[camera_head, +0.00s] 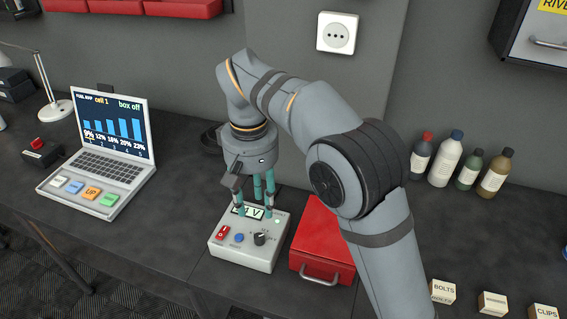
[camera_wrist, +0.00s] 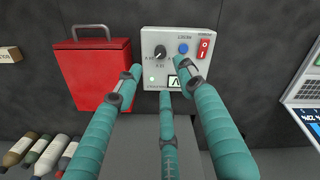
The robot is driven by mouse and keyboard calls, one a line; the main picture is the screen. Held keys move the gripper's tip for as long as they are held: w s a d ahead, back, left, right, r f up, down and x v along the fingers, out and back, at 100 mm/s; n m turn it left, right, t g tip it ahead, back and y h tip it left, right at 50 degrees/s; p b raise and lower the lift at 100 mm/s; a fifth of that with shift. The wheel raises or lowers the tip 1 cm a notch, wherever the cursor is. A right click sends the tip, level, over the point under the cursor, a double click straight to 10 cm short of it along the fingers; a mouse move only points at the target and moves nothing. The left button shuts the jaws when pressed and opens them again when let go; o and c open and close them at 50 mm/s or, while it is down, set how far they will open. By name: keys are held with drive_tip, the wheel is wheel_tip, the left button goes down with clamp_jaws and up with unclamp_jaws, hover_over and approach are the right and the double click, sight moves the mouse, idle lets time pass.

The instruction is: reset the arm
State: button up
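My arm reaches in from the lower right of the head view and bends down over the bench. My gripper (camera_head: 255,208) points down above the back of a grey control box (camera_head: 264,258). Its teal fingers are apart with nothing between them; they also show in the wrist view (camera_wrist: 162,76). The box has a red rocker switch (camera_head: 222,233), a blue button (camera_head: 239,238), a black knob (camera_head: 259,239) and a small display (camera_head: 254,212) partly hidden by the fingers. In the wrist view the box (camera_wrist: 158,34) appears upside down. I cannot tell whether any fingertip touches it.
A red metal case (camera_head: 312,235) stands right of the box, close under my arm. A laptop (camera_head: 114,128) with coloured keys in front is at left, beside a lamp (camera_head: 56,110). Several bottles (camera_head: 445,158) stand at back right, small labelled blocks (camera_head: 442,291) at front right.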

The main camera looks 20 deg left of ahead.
sight(259, 237)
wheel_tip(259, 237, down, 12)
drive_tip(key=shift+r, duration=0.1)
idle(0.5)
drive_tip(key=shift+n, duration=0.3)
